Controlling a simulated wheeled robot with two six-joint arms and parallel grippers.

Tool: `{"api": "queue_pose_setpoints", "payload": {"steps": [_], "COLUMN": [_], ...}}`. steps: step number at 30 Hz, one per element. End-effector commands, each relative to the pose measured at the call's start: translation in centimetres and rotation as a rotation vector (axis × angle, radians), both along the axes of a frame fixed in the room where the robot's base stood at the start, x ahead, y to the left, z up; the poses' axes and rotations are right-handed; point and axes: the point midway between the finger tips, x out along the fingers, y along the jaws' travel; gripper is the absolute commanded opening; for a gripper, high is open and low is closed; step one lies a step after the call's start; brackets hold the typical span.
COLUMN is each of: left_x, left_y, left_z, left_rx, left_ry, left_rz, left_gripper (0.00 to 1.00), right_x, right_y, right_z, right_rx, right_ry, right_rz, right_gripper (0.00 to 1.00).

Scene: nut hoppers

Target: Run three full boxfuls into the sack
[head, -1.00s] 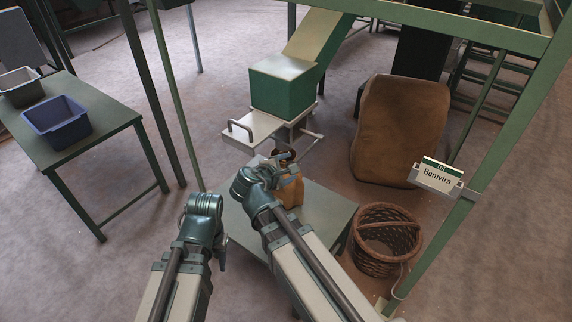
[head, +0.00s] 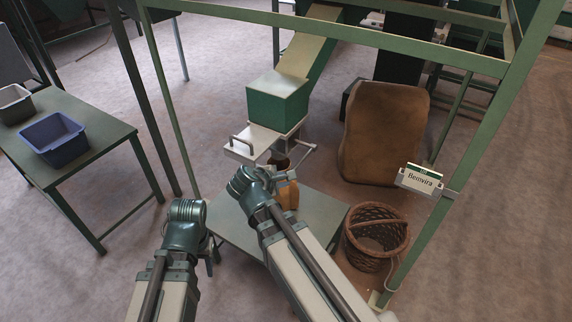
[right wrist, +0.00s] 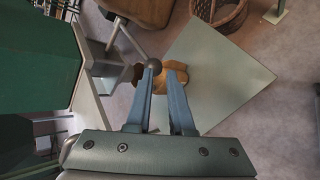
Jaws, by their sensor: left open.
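A green box (head: 278,98) sits under a sloping chute (head: 308,50), with a pale slide plate (head: 252,141) and dark handle below it on the left. A thin rod with a knob (head: 313,146) sticks out at its right. An orange-tan sack (head: 288,197) stands below on a low table (head: 322,212), partly hidden by my right wrist. My left gripper (head: 210,257) points down left of that table, empty. My right gripper (right wrist: 165,72) is open beside the outlet above the sack; a round dark knob (right wrist: 153,65) shows at its left fingertip, contact unclear.
A wicker basket (head: 374,238) stands on the floor right of the low table. A big brown sack (head: 384,135) stands behind. A blue bin (head: 53,138) and a grey bin (head: 15,104) sit on the left table (head: 95,135). Green frame posts and a "Bemvira" sign (head: 420,179) surround the area.

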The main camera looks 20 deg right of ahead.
Motion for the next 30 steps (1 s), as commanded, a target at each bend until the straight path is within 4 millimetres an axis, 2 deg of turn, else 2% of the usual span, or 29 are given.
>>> {"api": "queue_pose_setpoints", "payload": {"steps": [1,3,8,12,15,21,30], "left_x": [0.0,0.0,0.0,0.0,0.0,0.0,0.0], "left_y": [0.0,0.0,0.0,0.0,0.0,0.0,0.0], "left_z": [3.5,6.0,11.1,15.4,17.8,20.4,20.7], "left_rx": [0.0,0.0,0.0,0.0,0.0,0.0,0.0], "left_ry": [0.0,0.0,0.0,0.0,0.0,0.0,0.0], "left_rz": [0.0,0.0,-0.001,-0.001,-0.001,-0.001,-0.001], "left_gripper": [0.45,0.45,0.45,0.45,0.45,0.45,0.45], "right_x": [0.8,1.0,1.6,2.2,2.7,3.4,3.5], "right_y": [-1.1,-2.3,-4.3,-5.5,-6.2,-7.0,-7.0], "right_z": [2.4,3.1,5.3,7.9,9.9,12.6,13.0], "right_rx": [0.063,0.165,0.407,0.623,0.758,0.942,0.998], "right_ry": [0.032,0.081,0.174,0.238,0.268,0.296,0.303], "right_rz": [-0.05,-0.115,-0.241,-0.324,-0.362,-0.396,-0.399], "right_gripper": [0.1,0.0,0.0,0.0,0.0,0.0,0.0]}}
